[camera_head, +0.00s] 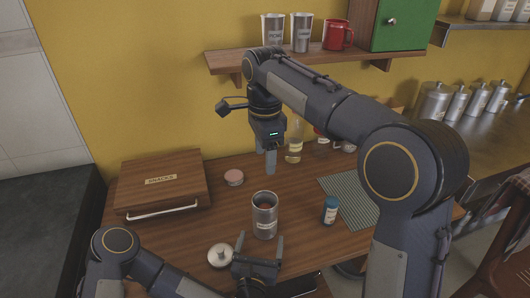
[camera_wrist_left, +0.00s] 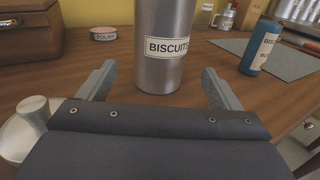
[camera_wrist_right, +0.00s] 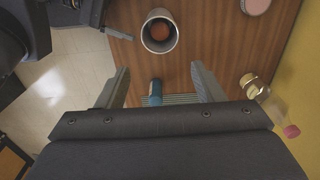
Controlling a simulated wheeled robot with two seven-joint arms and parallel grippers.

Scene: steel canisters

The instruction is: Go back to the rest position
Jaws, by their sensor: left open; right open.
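The steel canister labelled BISCUITS (camera_head: 264,222) stands upright and lidless on the table. The right wrist view looks into its open top (camera_wrist_right: 160,32), where something reddish-brown lies inside. A round steel lid with a knob (camera_head: 220,255) lies on the table at the canister's front left; it also shows in the left wrist view (camera_wrist_left: 24,132). My left gripper (camera_head: 260,246) is open and empty, low in front of the canister, its fingers pointing toward it; I cannot tell whether they touch it. My right gripper (camera_head: 265,160) is open and empty, pointing down above the table behind the canister.
A wooden SNACKS box (camera_head: 162,182) stands at the left. A pink POLISH tin (camera_head: 234,177), a blue bottle (camera_head: 330,210) and a grey ribbed mat (camera_head: 350,190) are near the canister. Glass bottles (camera_head: 294,145) stand along the wall, below a wooden shelf (camera_head: 330,60).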

